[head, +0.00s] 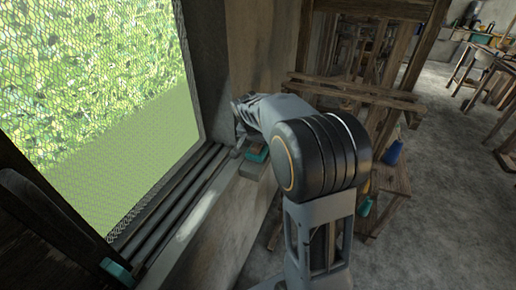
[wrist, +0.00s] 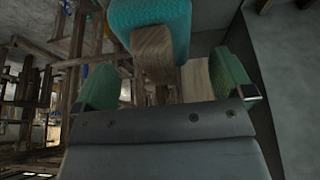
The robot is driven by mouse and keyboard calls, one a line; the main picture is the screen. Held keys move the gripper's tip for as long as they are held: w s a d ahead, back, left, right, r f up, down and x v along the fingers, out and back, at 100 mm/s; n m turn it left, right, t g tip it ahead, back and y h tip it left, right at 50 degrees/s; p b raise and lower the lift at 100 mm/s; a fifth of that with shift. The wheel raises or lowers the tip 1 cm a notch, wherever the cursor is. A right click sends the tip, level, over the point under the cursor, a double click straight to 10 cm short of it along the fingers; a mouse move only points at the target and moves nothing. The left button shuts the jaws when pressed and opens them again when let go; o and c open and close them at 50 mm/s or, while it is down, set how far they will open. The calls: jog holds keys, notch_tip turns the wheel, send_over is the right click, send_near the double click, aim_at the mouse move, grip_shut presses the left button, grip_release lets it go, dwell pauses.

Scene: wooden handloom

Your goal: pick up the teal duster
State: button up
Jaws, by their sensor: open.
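The teal duster has a textured teal head (wrist: 150,20) and a wooden part (wrist: 153,52) below it in the wrist view. The wooden part lies in the space between the two green finger pads, with the head beyond the fingertips. My gripper (wrist: 165,78) is open, and a gap shows on both sides of the wood. In the head view a small teal and brown piece, seemingly the duster (head: 259,155), shows at the ledge by the window. My gripper (head: 241,146) is beside it there, partly hidden by my arm.
The meshed window (head: 100,90) and its sill (head: 205,205) run along the left. A wooden loom frame (head: 360,90) stands behind my arm. A blue bottle (head: 393,153) is on the wooden bench at right. Another teal item (head: 117,271) lies at lower left.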

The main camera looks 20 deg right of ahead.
aim_at(259, 145)
jog(key=shift+x, duration=1.8)
jog(key=shift+c, duration=0.2)
jog(key=c, duration=1)
jog(key=shift+r, duration=0.15)
jog(key=shift+r, duration=0.55)
jog(key=s+d+r+b, duration=0.1)
jog(key=s+r, duration=0.3)
jog(key=s+d+r+b, duration=0.1)
jog(key=s+r, duration=0.2)
jog(key=s, duration=0.2)
jog(key=s+d+r+b, duration=0.1)
jog(key=s+r, duration=0.3)
jog(key=shift+s+d+r, duration=0.3)
jog(key=shift+r, duration=0.05)
